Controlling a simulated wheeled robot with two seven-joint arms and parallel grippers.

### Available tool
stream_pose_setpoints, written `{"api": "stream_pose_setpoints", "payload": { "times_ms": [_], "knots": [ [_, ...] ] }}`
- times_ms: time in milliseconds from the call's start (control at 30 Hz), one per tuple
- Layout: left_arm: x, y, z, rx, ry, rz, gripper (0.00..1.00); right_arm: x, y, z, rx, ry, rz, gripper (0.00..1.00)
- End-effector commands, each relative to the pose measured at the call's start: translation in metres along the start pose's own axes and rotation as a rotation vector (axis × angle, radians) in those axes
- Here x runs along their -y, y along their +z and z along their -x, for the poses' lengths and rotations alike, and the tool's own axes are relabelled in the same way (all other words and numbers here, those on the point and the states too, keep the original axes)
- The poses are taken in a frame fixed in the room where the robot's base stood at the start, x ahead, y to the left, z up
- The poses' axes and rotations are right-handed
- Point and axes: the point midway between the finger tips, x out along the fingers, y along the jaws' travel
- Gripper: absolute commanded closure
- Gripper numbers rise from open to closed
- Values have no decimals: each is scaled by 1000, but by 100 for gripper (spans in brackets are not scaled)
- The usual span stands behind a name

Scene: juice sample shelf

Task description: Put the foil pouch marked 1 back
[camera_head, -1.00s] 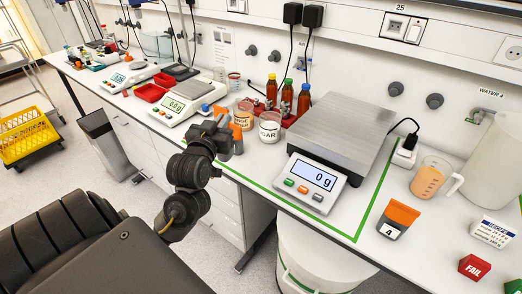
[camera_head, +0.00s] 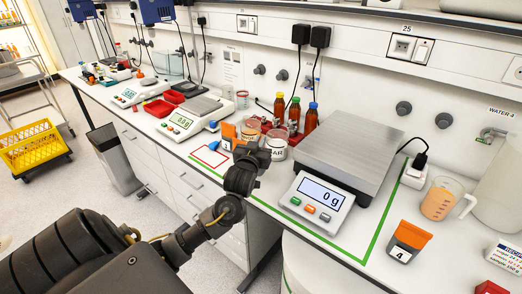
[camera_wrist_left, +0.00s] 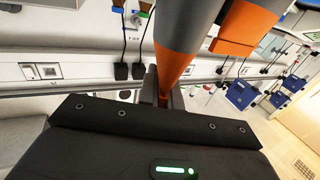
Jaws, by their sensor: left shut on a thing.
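A foil pouch (camera_head: 228,131) with an orange top and grey lower part is at my left gripper (camera_head: 240,148), above the bench near the beakers. The mark on it is too small to read surely. In the left wrist view my left gripper (camera_wrist_left: 165,92) is shut on the orange and grey pouch (camera_wrist_left: 174,62), which fills the upper middle. A second orange and grey shape (camera_wrist_left: 245,30) shows beside it. A red-outlined rectangle (camera_head: 197,152) lies on the bench just left of the held pouch. Another pouch, marked 4 (camera_head: 409,238), stands at the right. My right gripper is not in view.
A large scale (camera_head: 350,150) reading 0 g stands right of my gripper, inside a green line. Beakers (camera_head: 276,146) and several capped bottles (camera_head: 294,110) stand close behind the gripper. A smaller balance (camera_head: 190,120) is at the left. A measuring jug (camera_head: 438,203) is at the right.

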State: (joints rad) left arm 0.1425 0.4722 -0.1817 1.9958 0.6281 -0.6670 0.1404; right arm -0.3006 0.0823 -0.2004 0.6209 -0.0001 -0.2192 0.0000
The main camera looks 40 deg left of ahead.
Motion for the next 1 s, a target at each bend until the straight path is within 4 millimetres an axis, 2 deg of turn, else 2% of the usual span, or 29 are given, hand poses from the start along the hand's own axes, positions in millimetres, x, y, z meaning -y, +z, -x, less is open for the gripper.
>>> {"api": "stream_pose_setpoints", "payload": {
  "times_ms": [233, 500, 867, 900, 1000],
  "knots": [
    [-2, 6, -5, -2, 0, 0, 100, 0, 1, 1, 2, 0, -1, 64],
    [-3, 37, -8, 0, -1, -1, 100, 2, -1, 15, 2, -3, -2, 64],
    [-3, 42, -7, -2, 0, 1, 100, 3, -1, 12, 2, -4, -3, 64],
    [-3, 43, -7, 0, 0, 0, 91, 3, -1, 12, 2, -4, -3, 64],
    [-3, 42, -7, 0, 0, 0, 78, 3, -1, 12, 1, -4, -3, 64]
  ]
}}
